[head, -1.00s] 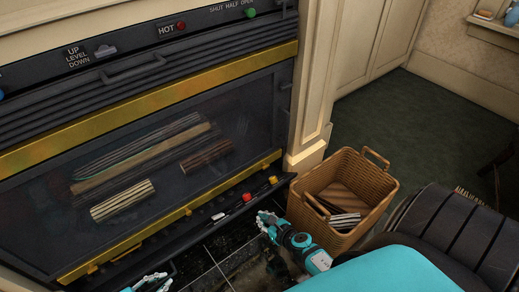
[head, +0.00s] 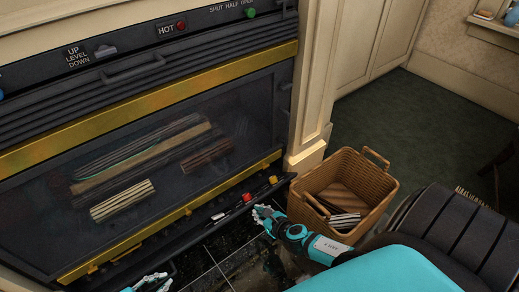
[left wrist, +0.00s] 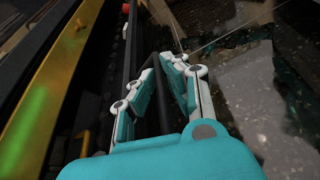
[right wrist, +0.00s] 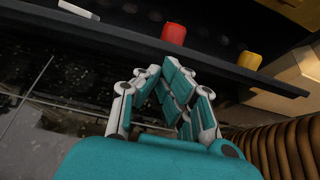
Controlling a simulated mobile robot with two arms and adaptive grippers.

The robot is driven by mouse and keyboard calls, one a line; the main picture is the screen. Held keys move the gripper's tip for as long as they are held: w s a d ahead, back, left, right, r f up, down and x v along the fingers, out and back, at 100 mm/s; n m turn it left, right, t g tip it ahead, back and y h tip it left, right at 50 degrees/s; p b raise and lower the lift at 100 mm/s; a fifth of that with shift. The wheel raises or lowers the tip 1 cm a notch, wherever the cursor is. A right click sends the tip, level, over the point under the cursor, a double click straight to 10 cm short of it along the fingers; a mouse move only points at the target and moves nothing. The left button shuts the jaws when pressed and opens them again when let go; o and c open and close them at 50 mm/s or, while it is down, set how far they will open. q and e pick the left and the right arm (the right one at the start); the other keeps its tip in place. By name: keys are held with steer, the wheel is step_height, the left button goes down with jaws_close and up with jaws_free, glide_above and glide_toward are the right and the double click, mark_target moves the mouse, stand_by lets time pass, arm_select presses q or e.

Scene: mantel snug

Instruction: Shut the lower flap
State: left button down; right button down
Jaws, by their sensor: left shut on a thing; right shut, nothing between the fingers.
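The lower flap (head: 190,240) is a long dark strip along the bottom of the fireplace, below the brass-framed glass. It stands partly open, tilted out, with a row of small controls behind its edge. My left gripper (head: 157,281) is at its left part; in the left wrist view the fingers (left wrist: 165,75) are shut on a black bar handle (left wrist: 162,108). My right gripper (head: 260,212) is shut and empty close in front of the flap's right part. In the right wrist view its fingertips (right wrist: 162,68) are just under the flap's edge (right wrist: 110,40); contact is unclear.
Behind the flap's edge are a red knob (right wrist: 174,33), a yellow knob (right wrist: 250,60) and a white slider (right wrist: 78,10). A wicker basket (head: 375,185) with logs stands close right of my right gripper. Dark tiles lie below; green carpet (head: 400,120) is open beyond.

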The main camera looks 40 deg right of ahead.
arm_select(q)
steer(key=shift+s+f, duration=0.1)
steer(key=shift+s, duration=0.05)
arm_select(e)
steer(key=shift+w+r, duration=0.65)
steer(key=shift+r, duration=0.2)
arm_select(q)
steer(key=c, duration=1.4)
jaws_free()
steer(key=shift+a, duration=0.1)
